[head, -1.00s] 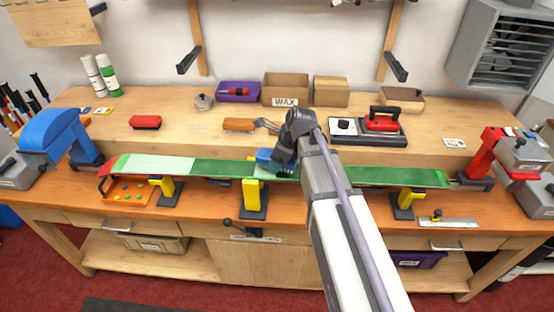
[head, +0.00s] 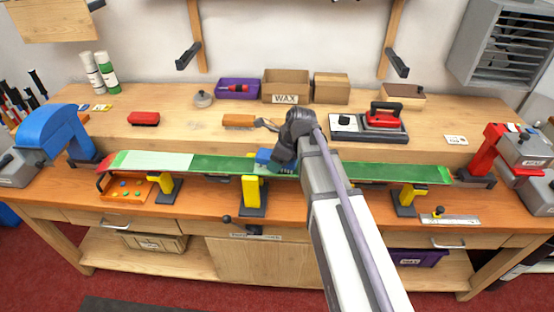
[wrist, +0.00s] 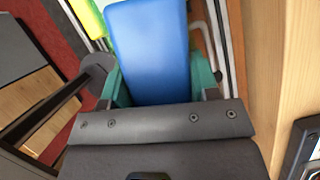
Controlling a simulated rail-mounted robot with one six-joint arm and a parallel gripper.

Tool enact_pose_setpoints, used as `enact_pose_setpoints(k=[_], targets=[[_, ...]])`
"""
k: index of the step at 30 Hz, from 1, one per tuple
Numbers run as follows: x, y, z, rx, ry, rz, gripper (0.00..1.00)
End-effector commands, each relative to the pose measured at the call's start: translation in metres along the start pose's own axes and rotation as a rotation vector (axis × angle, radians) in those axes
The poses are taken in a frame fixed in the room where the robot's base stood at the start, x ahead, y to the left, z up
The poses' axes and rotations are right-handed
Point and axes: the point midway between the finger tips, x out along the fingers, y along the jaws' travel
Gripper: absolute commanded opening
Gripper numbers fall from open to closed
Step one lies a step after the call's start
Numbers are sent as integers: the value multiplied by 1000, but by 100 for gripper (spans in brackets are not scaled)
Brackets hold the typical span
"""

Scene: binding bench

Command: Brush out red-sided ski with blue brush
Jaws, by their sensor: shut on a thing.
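The ski (head: 220,166) lies along the bench on yellow-topped supports, its base up and green, with a paler whitish-green stretch at the left end. A little red shows at its left tip; its side colour is otherwise hard to tell. My gripper (head: 281,162) is over the middle of the ski, shut on the blue brush (head: 266,157). The brush appears to touch the ski's top surface. In the wrist view the blue brush (wrist: 148,50) sits between the jaws, and its bristles are hidden. My arm hides part of the ski right of the brush.
A red brush (head: 144,119) and an orange-brown brush (head: 239,121) lie on the raised shelf behind. A wax box (head: 285,98), a red iron (head: 384,117) and a purple tray (head: 252,84) stand there too. Blue (head: 52,128) and red (head: 489,150) clamps flank the ski.

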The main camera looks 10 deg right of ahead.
Motion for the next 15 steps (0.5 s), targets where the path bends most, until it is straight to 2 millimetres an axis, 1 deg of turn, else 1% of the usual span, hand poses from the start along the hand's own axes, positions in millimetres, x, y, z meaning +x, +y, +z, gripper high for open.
enact_pose_setpoints(k=[4, 8, 15], targets=[[3, 0, -1, 0, 0, 0, 33], [3, 0, 2, -1, 0, 0, 33], [11, 6, 26, -2, 0, 0, 33]])
